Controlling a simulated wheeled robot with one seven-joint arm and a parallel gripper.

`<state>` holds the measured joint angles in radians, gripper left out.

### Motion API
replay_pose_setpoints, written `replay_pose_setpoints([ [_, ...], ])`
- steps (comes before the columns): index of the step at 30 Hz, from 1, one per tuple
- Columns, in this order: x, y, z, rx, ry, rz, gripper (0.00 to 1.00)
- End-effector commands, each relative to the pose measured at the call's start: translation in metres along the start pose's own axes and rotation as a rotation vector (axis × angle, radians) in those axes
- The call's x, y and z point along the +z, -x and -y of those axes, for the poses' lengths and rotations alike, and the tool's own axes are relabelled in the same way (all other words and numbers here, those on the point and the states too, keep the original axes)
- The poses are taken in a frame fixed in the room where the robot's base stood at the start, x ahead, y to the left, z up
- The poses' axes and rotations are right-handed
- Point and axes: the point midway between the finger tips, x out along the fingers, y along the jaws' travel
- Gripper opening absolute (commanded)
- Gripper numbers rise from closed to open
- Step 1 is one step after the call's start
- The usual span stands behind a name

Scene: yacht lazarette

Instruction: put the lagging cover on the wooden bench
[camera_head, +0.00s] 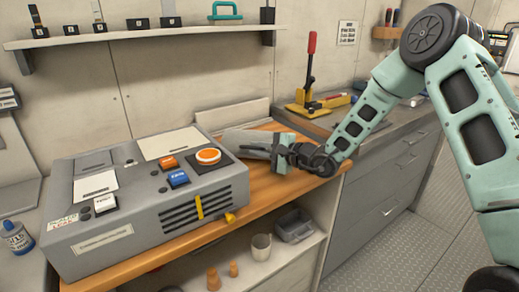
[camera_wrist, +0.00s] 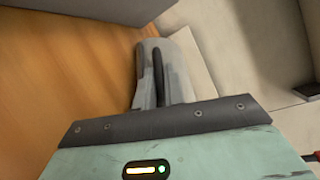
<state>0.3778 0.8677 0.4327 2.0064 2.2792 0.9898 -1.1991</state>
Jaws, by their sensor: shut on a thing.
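The lagging cover (camera_head: 245,141) is a grey, soft-looking piece in my gripper (camera_head: 272,153). In the head view it reaches left from the jaws, low over the back of the wooden bench (camera_head: 285,188), partly hidden behind the grey control box. I cannot tell whether it touches the bench. In the wrist view the cover (camera_wrist: 181,62) lies between and beside the dark fingers of the gripper (camera_wrist: 149,62), which are shut on it. The bench top (camera_wrist: 70,55) fills the left of that view.
A large grey control box (camera_head: 150,195) with buttons covers the bench's left part. A yellow press with a red handle (camera_head: 310,70) stands behind on the right counter. A shelf below holds a cup (camera_head: 261,246) and a grey bin (camera_head: 294,226). Bare wood shows right of the box.

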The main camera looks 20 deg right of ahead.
Motion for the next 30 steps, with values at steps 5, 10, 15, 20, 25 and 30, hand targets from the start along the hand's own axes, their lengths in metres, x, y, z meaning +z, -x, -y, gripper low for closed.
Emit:
replay_pose_setpoints([
  [5,0.0,0.0,-0.001,0.0,0.0,0.0,0.33],
  [10,0.0,0.0,0.0,0.0,0.0,0.0,0.33],
  [15,0.0,0.007,0.002,0.0,0.001,-0.001,0.33],
  [20,-0.001,0.036,0.001,0.001,0.0,-0.004,0.33],
  [25,-0.001,0.074,0.001,-0.001,0.001,-0.004,0.33],
  [30,-0.001,0.102,0.001,0.0,0.001,-0.003,0.33],
])
